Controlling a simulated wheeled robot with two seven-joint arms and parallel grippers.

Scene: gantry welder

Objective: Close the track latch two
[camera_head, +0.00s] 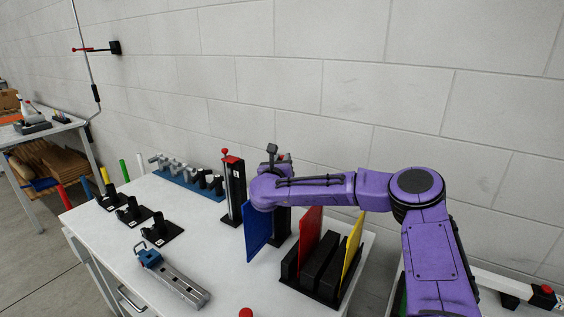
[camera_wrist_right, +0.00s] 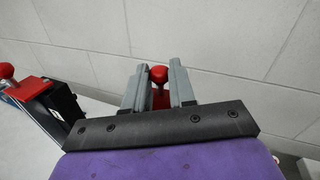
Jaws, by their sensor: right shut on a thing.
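My right gripper (camera_wrist_right: 158,88) is shut on a red knob (camera_wrist_right: 158,73), with one grey finger on each side of it. A red part shows just below the knob between the fingers. In the head view my purple wrist hides most of the gripper and the black post (camera_head: 281,222) behind it. A second black post (camera_head: 235,195) with a red top and an upright red-knobbed rod stands to its left. Its red knob (camera_wrist_right: 6,71) also shows at the left of the wrist view, apart from the gripper. I cannot read which post is number two. My left gripper is not in view.
A black rack (camera_head: 325,277) holding blue, red and yellow plates stands below my forearm. A blue strip (camera_head: 188,183) with grey clamps, several black stands and a metal rail (camera_head: 180,283) lie on the white table (camera_head: 215,256). A block wall is close behind.

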